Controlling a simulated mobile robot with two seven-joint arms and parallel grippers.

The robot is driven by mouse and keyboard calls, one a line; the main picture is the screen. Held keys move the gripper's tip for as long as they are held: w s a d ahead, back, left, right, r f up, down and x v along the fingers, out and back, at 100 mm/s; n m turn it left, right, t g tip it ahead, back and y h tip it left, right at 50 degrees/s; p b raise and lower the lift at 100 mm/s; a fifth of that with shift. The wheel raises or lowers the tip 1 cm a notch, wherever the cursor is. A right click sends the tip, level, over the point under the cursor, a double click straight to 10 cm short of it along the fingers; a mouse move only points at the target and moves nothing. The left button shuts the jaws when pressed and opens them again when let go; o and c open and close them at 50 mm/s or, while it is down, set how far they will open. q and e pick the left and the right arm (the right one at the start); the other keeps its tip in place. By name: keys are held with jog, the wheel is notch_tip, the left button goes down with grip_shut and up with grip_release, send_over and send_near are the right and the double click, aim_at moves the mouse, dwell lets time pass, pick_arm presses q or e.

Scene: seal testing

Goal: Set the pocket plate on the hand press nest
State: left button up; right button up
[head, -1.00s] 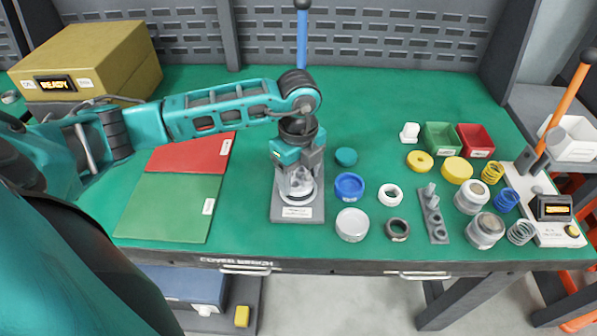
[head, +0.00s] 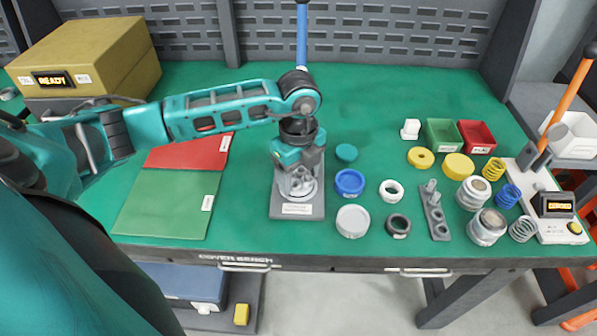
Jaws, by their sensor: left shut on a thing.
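The hand press is a grey base plate (head: 297,210) with a blue lever (head: 302,38) rising behind my arm. Its nest is mostly hidden under my left gripper. My left gripper (head: 297,178) points down over the press, its fingers shut on a small pale grey piece. This piece looks like the pocket plate, but the fingers cover most of it. I cannot tell whether it touches the nest. My right gripper is out of view.
Right of the press are a blue ring (head: 349,183), a white disc (head: 352,221), a teal cap (head: 346,152) and a grey pegged strip (head: 436,212). Red (head: 190,152) and green mats (head: 166,205) lie left. A yellow box (head: 85,55) stands behind.

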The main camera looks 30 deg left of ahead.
pick_arm(q)
jog(key=shift+f, duration=0.3)
dwell(0.4)
jog(key=o, duration=1.2)
jog(key=shift+r, duration=0.15)
jog(key=shift+r+p, duration=1.8)
jog(key=shift+r, duration=0.65)
